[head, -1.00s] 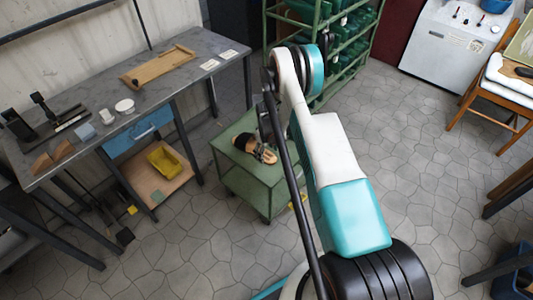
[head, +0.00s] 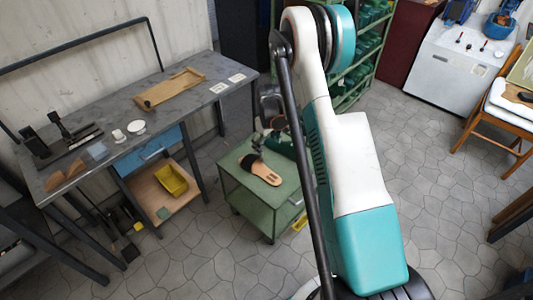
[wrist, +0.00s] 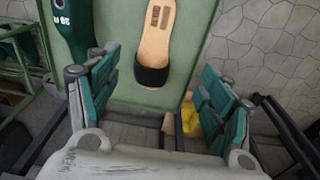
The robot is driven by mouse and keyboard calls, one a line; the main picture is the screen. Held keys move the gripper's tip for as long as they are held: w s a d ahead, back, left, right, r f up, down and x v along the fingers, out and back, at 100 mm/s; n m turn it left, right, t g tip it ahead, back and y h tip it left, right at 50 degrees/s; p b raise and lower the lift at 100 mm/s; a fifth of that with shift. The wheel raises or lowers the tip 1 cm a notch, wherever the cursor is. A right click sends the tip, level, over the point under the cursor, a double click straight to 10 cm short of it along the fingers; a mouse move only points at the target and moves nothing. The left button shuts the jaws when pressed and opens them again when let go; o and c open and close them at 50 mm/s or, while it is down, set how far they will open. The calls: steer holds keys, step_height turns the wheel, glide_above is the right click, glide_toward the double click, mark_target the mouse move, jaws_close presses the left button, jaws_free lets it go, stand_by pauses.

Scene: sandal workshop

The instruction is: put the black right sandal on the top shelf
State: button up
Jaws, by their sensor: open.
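One sandal (head: 260,169) with a tan sole and a black strap lies flat on top of a green cart (head: 229,162). In the wrist view, the sandal (wrist: 153,45) is at upper centre, its black strap end towards me. I cannot tell whether it is a right sandal. My gripper (head: 270,122) is at the far edge of the cart, partly behind my arm. In the wrist view, my gripper (wrist: 160,82) is open and empty, with its fingers either side of the strap end, apart from it. A green rack (head: 372,48) stands behind; its top is out of view.
A green shoe last (wrist: 70,38) stands or lies beside the sandal on the cart. A grey workbench (head: 105,130) with tools is on the left. A white machine (head: 455,55) and a wooden chair (head: 500,125) are on the right. Stone floor is free between.

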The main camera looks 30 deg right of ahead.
steer(key=s+a+r+m+t, duration=0.1)
steer(key=s+a+r, duration=0.2)
steer(key=r, duration=0.6)
steer(key=s+a+r+t, duration=0.1)
steer(key=s+a+r, duration=0.3)
steer(key=r, duration=0.5)
steer(key=s+a+r+m+t, duration=0.1)
steer(key=s+a+r, duration=0.2)
steer(key=r, duration=0.7)
steer(key=s+a+r+t, duration=0.1)
steer(key=s+a+r, duration=0.1)
steer(key=s, duration=0.5)
steer(key=s+a+r+m+t, duration=0.1)
steer(key=s+a+r, duration=0.1)
steer(key=s, duration=0.5)
steer(key=s+a+r+t, duration=0.1)
steer(key=s+a+r, duration=0.1)
steer(key=s, duration=0.6)
steer(key=shift+a+m, duration=0.3)
steer(key=shift+a, duration=0.45)
